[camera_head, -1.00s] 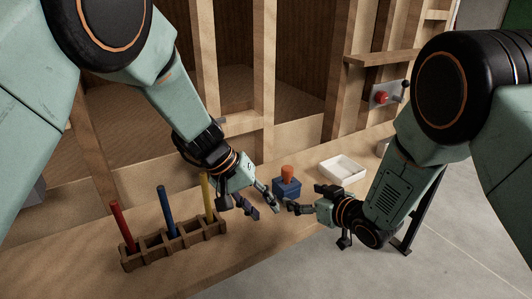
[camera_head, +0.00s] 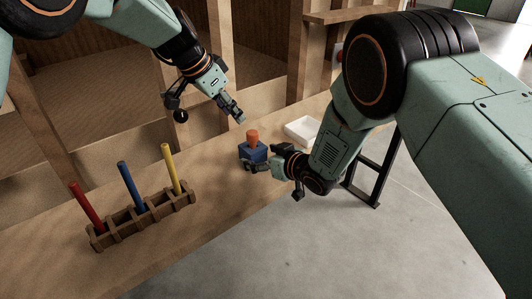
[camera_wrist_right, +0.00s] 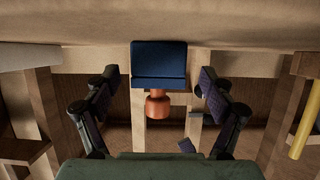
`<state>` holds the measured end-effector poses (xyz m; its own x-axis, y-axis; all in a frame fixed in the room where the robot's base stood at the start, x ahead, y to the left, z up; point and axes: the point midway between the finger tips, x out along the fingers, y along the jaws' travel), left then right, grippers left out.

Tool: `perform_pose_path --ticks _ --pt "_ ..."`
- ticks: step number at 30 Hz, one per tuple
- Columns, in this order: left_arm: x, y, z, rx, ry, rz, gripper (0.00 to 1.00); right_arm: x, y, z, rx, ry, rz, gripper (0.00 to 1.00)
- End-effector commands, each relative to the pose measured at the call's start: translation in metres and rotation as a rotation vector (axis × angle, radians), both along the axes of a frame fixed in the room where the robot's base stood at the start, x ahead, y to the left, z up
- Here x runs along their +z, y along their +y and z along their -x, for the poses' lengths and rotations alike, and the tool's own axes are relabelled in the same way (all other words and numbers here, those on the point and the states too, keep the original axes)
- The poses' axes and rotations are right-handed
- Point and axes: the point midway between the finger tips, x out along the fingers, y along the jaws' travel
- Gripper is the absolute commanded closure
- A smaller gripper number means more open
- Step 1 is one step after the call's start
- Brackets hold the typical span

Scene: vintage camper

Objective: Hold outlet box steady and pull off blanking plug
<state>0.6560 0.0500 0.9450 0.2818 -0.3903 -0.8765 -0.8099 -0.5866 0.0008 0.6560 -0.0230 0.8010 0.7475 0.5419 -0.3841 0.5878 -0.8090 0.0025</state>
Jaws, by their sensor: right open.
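The blue outlet box (camera_head: 253,153) stands upright on the wooden bench, with the orange blanking plug (camera_head: 252,136) sticking up from its top. My left gripper (camera_head: 237,113) hangs above and slightly left of the plug, apart from it. Its fingers overlap from this angle, so its opening is unclear. My right gripper (camera_head: 252,167) is low at the box's near side. In the right wrist view, the box (camera_wrist_right: 159,62) and plug (camera_wrist_right: 158,104) show upside down between the widely spread fingers, which grip nothing. Whether a finger touches the box cannot be told.
A wooden rack (camera_head: 144,218) with red, blue and yellow rods stands at the left of the bench. A white tray (camera_head: 302,130) lies right of the box, partly behind my right arm. Timber framing stands behind; the bench between rack and box is clear.

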Motion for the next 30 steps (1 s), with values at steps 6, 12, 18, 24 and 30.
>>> perform_pose_path --ticks 6,12,18,24,30 --pt "0.000 0.000 0.000 0.001 0.000 0.000 0.62 -0.009 0.012 -0.016 0.001 0.000 0.000 0.17" --pt "0.000 0.000 0.000 0.002 0.001 0.001 0.62 -0.012 0.016 -0.022 0.000 0.000 0.000 0.17" --pt "0.000 0.000 0.000 0.002 0.001 0.001 0.62 -0.012 0.016 -0.022 0.000 0.000 0.000 0.17" --pt "0.000 0.000 0.000 0.002 0.001 0.001 0.62 -0.012 0.016 -0.022 0.000 0.000 0.000 0.28" --pt "0.000 0.000 0.000 0.002 0.001 0.001 0.62 -0.012 0.016 -0.022 0.000 0.000 0.000 0.45"
